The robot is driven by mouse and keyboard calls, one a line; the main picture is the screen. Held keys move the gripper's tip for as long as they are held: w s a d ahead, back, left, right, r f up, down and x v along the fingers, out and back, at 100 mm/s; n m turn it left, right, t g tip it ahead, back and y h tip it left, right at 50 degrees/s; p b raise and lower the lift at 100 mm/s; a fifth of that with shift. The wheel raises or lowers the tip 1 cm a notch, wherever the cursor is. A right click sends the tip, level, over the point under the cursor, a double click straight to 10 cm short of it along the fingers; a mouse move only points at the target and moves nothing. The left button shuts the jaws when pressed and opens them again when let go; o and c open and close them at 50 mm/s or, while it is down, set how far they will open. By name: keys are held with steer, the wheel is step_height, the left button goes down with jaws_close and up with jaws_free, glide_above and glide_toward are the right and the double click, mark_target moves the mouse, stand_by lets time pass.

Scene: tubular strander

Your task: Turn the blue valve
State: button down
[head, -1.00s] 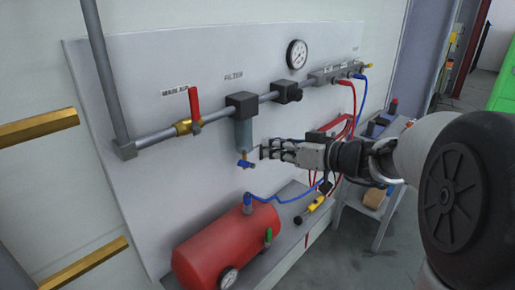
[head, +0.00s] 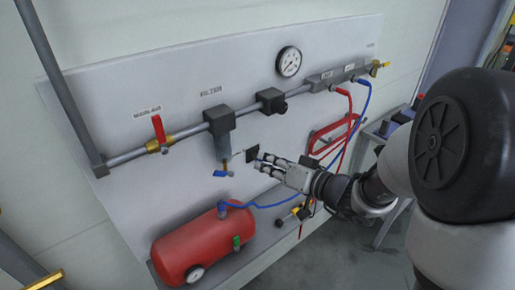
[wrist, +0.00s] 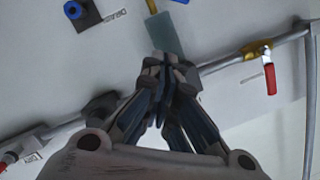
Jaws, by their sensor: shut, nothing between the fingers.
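A small blue valve handle (head: 223,173) sits under the grey filter bowl (head: 221,146), on a brass fitting. In the wrist view the filter bowl (wrist: 164,34) shows beyond my fingers, and the blue handle (wrist: 180,1) is cut off by the top edge. My gripper (head: 262,163) is shut and empty, to the right of the handle and apart from it. The wrist view shows its fingertips (wrist: 167,66) together. A black plate (head: 251,154) lies beside the fingertips in the head view. A round blue knob (wrist: 76,11) on a dark base shows in the wrist view.
A grey pipe (head: 190,132) crosses the panel above, with a red-handled valve (head: 159,129) at left and a gauge (head: 289,61) above. A red tank (head: 202,245) stands below. Blue and red hoses hang at right. The panel left of the filter valve is clear.

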mark_target(223, 161)
steer(key=x, duration=0.9)
steer(key=shift+a+f, duration=0.15)
steer(key=shift+a, duration=0.3)
steer(key=a+f, duration=0.2)
steer(key=shift+s+f, duration=0.25)
steer(key=shift+f, duration=0.1)
steer(key=shift+s+a+f, duration=0.15)
steer(key=shift+f, duration=0.2)
steer(key=shift+b, duration=0.5)
